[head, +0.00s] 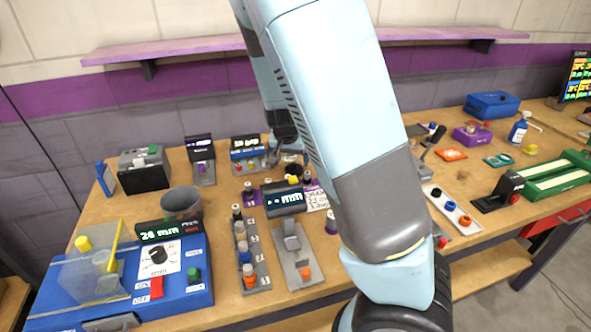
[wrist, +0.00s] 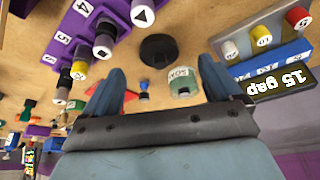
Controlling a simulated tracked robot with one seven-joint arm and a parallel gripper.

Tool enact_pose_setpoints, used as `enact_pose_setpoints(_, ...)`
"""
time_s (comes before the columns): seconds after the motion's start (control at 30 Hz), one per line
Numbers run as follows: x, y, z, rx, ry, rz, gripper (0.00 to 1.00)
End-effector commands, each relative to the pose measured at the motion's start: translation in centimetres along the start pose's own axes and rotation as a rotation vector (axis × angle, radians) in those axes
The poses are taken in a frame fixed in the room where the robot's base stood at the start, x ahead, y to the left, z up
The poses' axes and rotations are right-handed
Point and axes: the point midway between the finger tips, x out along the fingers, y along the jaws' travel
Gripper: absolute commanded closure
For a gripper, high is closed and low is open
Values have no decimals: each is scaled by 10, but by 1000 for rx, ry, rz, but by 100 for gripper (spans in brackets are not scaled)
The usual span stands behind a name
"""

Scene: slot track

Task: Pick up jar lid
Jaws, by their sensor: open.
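A dark round disc, which looks like the jar lid (wrist: 158,48), lies on the wooden bench in the wrist view, beyond my fingertips. A small pale container with a green label (wrist: 182,84) stands close to it, between my fingers in the picture. My gripper (wrist: 163,78) is open, with its two blue fingers apart and nothing held between them. In the head view a dark round shape (head: 293,170) shows beside my arm, probably the same lid. My arm hides much of the bench's middle there, and my fingers are hard to make out.
In the wrist view a purple block with capped pegs (wrist: 108,35) is at left and a blue display unit (wrist: 268,68) at right. In the head view a blue machine (head: 150,290), a grey cup (head: 181,203) and a peg rack (head: 246,258) crowd the bench's left half.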

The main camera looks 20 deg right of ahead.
Motion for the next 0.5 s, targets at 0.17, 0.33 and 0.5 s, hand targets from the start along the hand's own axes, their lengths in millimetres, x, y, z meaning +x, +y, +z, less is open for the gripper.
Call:
enact_pose_setpoints(0.17, 7, 1, 0, 2, 0, 1, 8)
enact_pose_setpoints(0.33, 10, 1, 0, 1, -1, 1, 8)
enact_pose_setpoints(0.5, 22, 2, -2, 3, 0, 1, 8)
